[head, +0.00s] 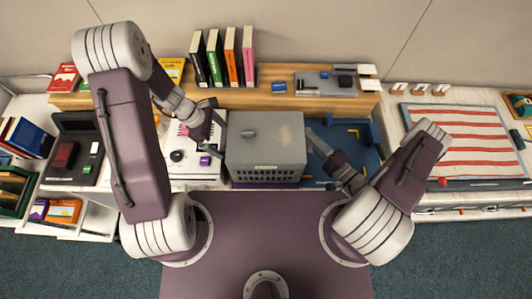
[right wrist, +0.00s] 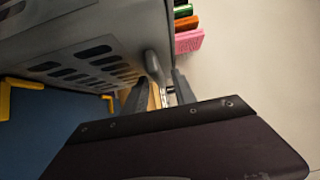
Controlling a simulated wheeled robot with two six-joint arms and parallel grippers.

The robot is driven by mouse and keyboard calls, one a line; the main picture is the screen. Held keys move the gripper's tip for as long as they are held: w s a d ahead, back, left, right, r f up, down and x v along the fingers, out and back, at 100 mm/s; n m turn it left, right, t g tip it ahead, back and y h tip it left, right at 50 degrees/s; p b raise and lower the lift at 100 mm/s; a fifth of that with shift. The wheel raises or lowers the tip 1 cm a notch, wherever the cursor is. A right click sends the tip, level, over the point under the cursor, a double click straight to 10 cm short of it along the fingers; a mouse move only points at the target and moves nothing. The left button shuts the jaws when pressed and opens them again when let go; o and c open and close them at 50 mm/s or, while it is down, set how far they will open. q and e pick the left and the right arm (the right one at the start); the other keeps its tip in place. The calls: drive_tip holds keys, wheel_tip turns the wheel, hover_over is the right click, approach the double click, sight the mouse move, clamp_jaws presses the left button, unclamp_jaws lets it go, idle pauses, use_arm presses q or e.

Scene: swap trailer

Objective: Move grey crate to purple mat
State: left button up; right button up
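The grey crate (head: 265,140) is at the middle of the head view, its slotted side facing me. A strip of the purple mat (head: 265,185) shows below its front edge; the crate hides the rest. I cannot tell whether the crate touches the mat. My left gripper (head: 217,118) is at the crate's left side, its fingertips too small to read. My right gripper (head: 312,135) is at the crate's right side. In the right wrist view, the fingers (right wrist: 160,92) stand apart around a rounded grey bar by the slotted crate (right wrist: 90,60); whether they pinch it is unclear.
A blue area with yellow corner marks (head: 352,134) lies right of the crate. Books (head: 230,58) stand on a wooden shelf behind. A black case (head: 78,148) and small items lie at left. A red-striped board (head: 465,140) lies at right.

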use_arm(q)
drive_tip(key=v, duration=1.2)
use_arm(e)
drive_tip(key=v, duration=1.2)
drive_tip(key=shift+d, duration=0.1)
